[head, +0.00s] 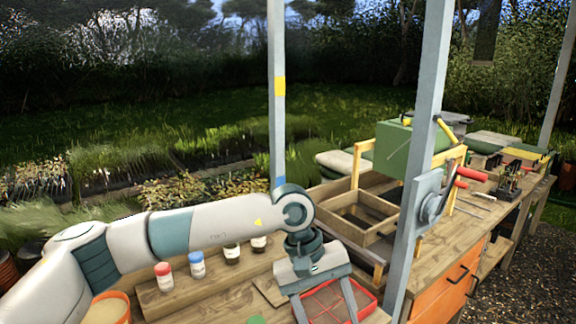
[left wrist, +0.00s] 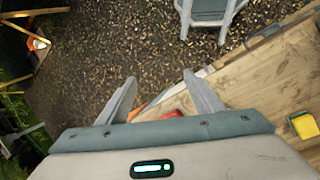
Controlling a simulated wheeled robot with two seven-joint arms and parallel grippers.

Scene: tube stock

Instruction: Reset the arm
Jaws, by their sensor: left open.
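My left arm comes in from the left in the head view. Its left gripper (head: 325,312) points down over the near part of the workbench, with the two fingers spread apart. A red-rimmed tray (head: 372,303) lies behind and below the fingers; I cannot tell whether they touch it. In the left wrist view the left gripper (left wrist: 160,80) shows open, with nothing held between its fingers. A red thing (left wrist: 172,114) shows partly behind the palm. My right gripper is not seen for certain in either view.
Jars with red (head: 163,276), blue (head: 197,265) and dark caps stand in a row left of the gripper. A wooden box (head: 372,238) sits behind it. A grey post (head: 418,150) rises at its right. An orange-rimmed pot (head: 108,308) is at lower left.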

